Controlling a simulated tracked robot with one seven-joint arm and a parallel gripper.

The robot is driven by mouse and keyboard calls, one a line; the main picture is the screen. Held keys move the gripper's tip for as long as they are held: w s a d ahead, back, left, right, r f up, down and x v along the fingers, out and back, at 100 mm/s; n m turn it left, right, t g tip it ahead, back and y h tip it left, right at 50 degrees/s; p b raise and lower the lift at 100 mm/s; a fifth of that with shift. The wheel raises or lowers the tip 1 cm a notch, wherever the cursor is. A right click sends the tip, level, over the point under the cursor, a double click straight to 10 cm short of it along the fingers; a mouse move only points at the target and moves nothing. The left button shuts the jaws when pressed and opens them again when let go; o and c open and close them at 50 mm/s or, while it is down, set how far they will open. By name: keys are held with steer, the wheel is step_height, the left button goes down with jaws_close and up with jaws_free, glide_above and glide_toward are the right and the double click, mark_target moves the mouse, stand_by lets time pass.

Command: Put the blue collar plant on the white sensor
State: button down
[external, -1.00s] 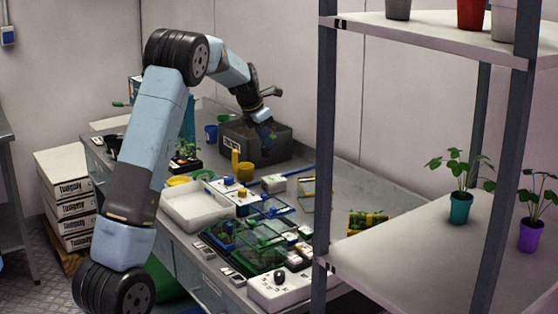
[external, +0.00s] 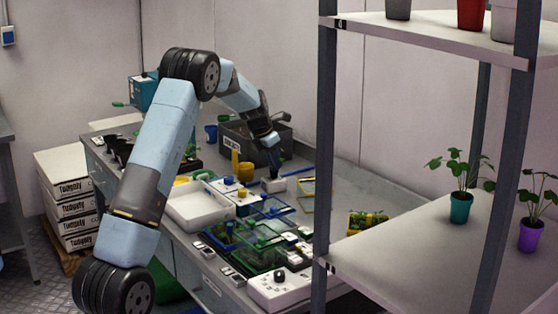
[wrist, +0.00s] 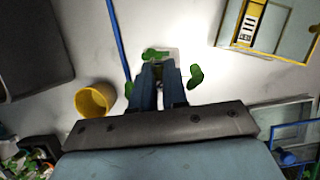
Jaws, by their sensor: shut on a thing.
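My gripper (external: 274,166) is shut, pointing down, just above the white sensor (external: 273,187), a small white box on the bench. In the wrist view my gripper (wrist: 161,68) holds the blue collar plant (wrist: 196,76) between its fingers. Green leaves stick out on both sides and ahead of the fingertips. The plant's collar and stem are hidden by the fingers. A pale patch at the fingertips in the wrist view may be the sensor. I cannot tell whether the plant touches the sensor.
A dark grey bin (external: 234,136) stands behind my gripper. A yellow cup (wrist: 97,100), a blue rod (wrist: 118,38) and a yellow-framed tray (wrist: 238,45) lie around it. A white tray (external: 190,220) and clear-lidded boxes crowd the front. The shelf post (external: 325,150) stands right.

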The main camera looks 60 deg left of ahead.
steer(key=c, duration=1.1)
jaws_free()
steer(key=shift+c, duration=0.2)
steer(key=v, duration=1.2)
steer(key=shift+s+r, duration=0.1)
